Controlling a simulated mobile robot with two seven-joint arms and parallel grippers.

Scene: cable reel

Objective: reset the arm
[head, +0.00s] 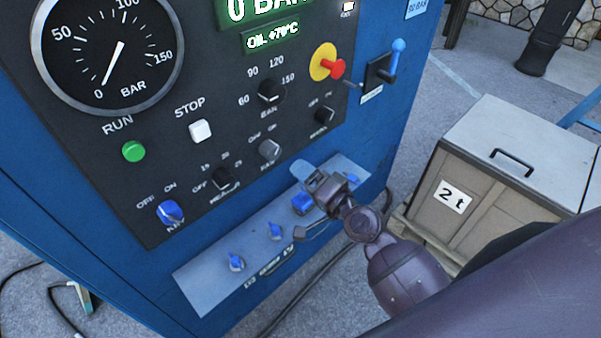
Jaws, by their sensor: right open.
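My right arm comes in from the lower right. Its gripper (312,178) is open in front of the lower right part of the blue control cabinet (408,70). The gripper is close to a blue knob (302,203) on the grey valve strip (205,288); I cannot tell whether they touch. The gripper and wrist hide part of the strip's right end. Nothing shows held in the gripper. My left gripper is not in the view.
The black panel carries a pressure gauge (108,48), a green button (133,152), a white button (200,131), a red stop knob (334,69) and several switches. A blue-handled lever (396,56) sits at right. A crate marked 2 t (505,190) stands on the floor.

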